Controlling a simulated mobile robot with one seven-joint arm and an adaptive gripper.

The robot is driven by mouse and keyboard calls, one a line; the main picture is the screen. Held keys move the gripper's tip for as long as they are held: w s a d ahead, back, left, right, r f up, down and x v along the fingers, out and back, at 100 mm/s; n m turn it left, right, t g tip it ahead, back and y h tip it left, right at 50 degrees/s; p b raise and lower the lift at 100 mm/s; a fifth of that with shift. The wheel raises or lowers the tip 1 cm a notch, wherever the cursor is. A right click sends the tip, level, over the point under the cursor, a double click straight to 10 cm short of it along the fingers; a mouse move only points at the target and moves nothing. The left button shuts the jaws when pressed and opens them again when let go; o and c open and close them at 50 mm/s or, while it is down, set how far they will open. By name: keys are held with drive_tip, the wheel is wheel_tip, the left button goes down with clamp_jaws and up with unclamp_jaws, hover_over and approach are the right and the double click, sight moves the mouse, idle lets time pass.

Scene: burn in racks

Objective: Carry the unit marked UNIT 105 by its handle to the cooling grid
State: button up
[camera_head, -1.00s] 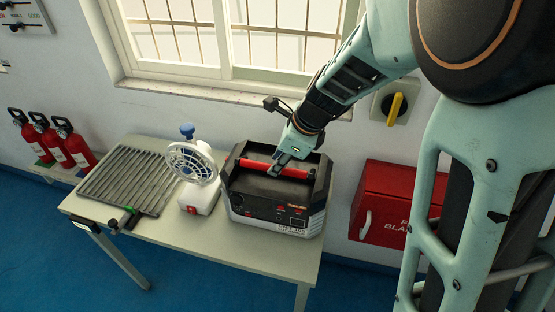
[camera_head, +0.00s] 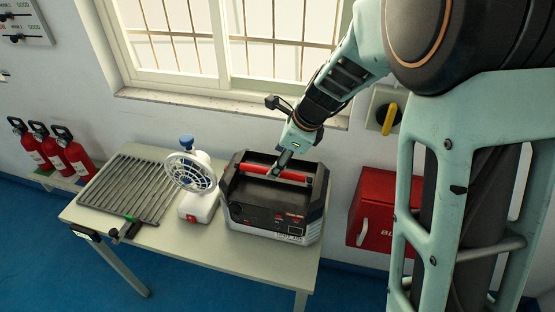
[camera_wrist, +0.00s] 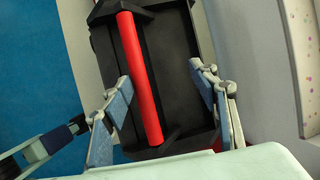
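The unit (camera_head: 262,215) is a dark box with a light lower edge and a red bar handle (camera_head: 312,179) across its open top. Its front label looks like UNIT 105, though small. It stands on the right part of the table. The cooling grid (camera_head: 128,187), a slatted metal rack, lies on the table's left part. My gripper (camera_head: 277,170) points down at the handle's middle. In the wrist view my gripper (camera_wrist: 162,90) is open, with the red handle (camera_wrist: 138,75) between its fingers, closer to the left finger. I cannot tell whether either finger touches it.
A white fan (camera_head: 192,180) stands between the unit and the grid. The window wall is close behind the table (camera_head: 220,245). A red box (camera_head: 372,208) hangs on the wall at right.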

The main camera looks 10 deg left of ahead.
drive_tip(key=o, duration=0.3)
drive_tip(key=shift+w+d, duration=0.25)
drive_tip(key=shift+w, duration=0.4)
drive_tip(key=o, duration=0.5)
drive_tip(key=shift+o, duration=0.8)
drive_tip(key=shift+a, duration=0.1)
drive_tip(key=shift+o, duration=0.3)
drive_tip(key=shift+s+r, duration=0.1)
drive_tip(key=shift+r, duration=0.05)
drive_tip(key=p+v, duration=0.3)
drive_tip(key=v, duration=0.1)
drive_tip(key=shift+s+r, duration=0.1)
drive_tip(key=shift+r, duration=0.2)
